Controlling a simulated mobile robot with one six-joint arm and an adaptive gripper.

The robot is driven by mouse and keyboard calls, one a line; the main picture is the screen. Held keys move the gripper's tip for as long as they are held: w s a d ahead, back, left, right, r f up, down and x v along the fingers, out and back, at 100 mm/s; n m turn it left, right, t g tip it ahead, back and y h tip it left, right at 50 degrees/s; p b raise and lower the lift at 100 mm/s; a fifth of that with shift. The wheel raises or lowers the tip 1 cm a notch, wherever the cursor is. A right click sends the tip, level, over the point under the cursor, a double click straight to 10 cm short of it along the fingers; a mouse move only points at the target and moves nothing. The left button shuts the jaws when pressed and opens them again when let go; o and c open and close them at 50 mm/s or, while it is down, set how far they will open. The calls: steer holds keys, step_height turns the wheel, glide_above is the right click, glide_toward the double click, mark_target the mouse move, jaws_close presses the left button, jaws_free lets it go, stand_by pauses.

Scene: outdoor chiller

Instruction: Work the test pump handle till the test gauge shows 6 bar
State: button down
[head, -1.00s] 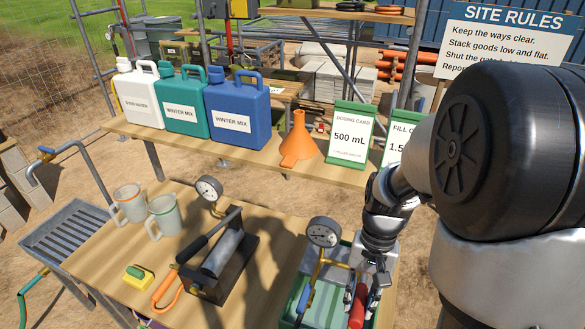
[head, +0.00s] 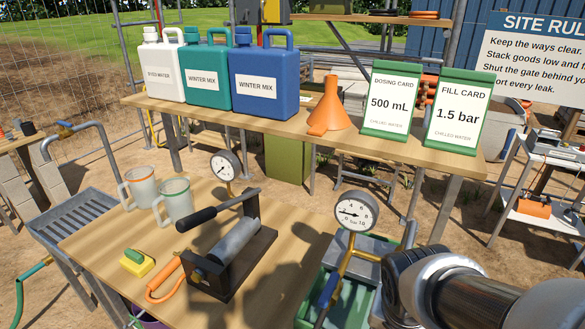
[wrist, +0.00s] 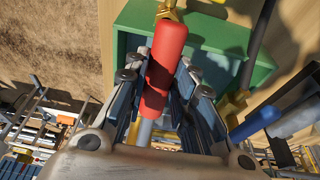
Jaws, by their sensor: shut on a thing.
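The green test pump (head: 312,300) is at the bottom of the head view, with its grey top partly hidden by my arm. Its round test gauge (head: 355,211) stands on a brass pipe; the dark needle points left, but I cannot read an exact value. In the wrist view the red pump handle (wrist: 166,55) lies between the jaws of my gripper (wrist: 162,95), which is shut on it. The green tank shows behind the handle in the wrist view. My gripper and the red handle are out of sight in the head view.
A second pump (head: 232,245) with a black lever and its own gauge (head: 225,166) stands on the wooden table (head: 90,246). Two mugs (head: 142,187) and a sponge (head: 136,262) are near it. A shelf behind holds jugs, an orange funnel (head: 330,104) and two cards.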

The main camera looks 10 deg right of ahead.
steer(key=shift+w+f, duration=0.15)
steer(key=shift+f, duration=0.05)
steer(key=shift+r, duration=0.1)
